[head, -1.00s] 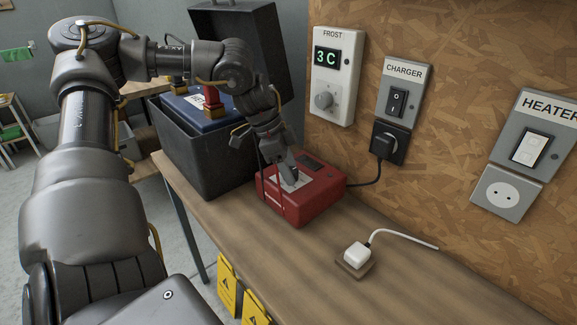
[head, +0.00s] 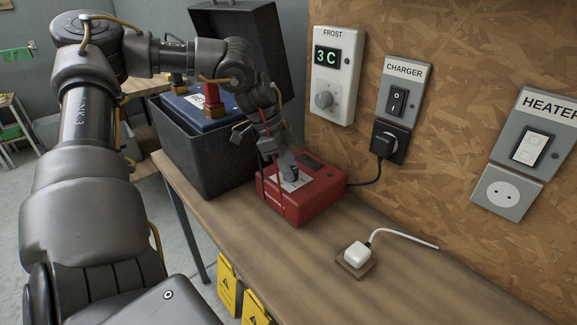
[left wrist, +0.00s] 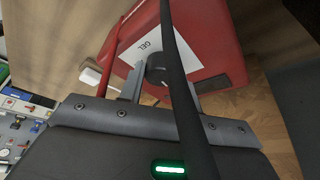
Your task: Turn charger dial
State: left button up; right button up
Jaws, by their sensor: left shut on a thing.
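The red charger (head: 312,201) sits on the wooden bench against the board wall. It also shows in the left wrist view (left wrist: 228,45), with a white label reading "GEL" and a dark round dial (left wrist: 158,69) with a pale mark. My left gripper (head: 289,173) reaches down onto the charger's top. In the left wrist view its fingers (left wrist: 160,80) are shut on the dial, one on each side. The head view largely hides the dial behind the fingers. My right gripper is not in view.
A black box (head: 205,158) with an open lid holds a blue battery (head: 196,107) left of the charger. A black plug (head: 388,143) sits below the CHARGER switch (head: 398,98). A white plug (head: 357,253) lies in front. The right of the bench is clear.

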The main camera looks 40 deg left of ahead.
pick_arm(q)
jog(key=m, duration=0.2)
jog(key=shift+w+m+g+h, duration=0.15)
jog(key=shift+m+g+h, duration=0.15)
jog(key=shift+g, duration=0.1)
jog(key=m+g, duration=0.1)
jog(key=m, duration=0.2)
jog(key=shift+w+m, duration=0.1)
jog(key=shift+m, duration=0.2)
jog(key=m+g, duration=0.1)
jog(key=m, duration=0.1)
jog(key=shift+m+g, duration=0.3)
jog(key=shift+m, duration=0.7)
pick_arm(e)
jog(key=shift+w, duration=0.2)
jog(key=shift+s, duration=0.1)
pick_arm(q)
jog(key=shift+g, duration=0.3)
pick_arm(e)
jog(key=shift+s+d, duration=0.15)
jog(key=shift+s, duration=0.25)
pick_arm(q)
jog(key=o, duration=1)
jog(key=shift+c, duration=0.2)
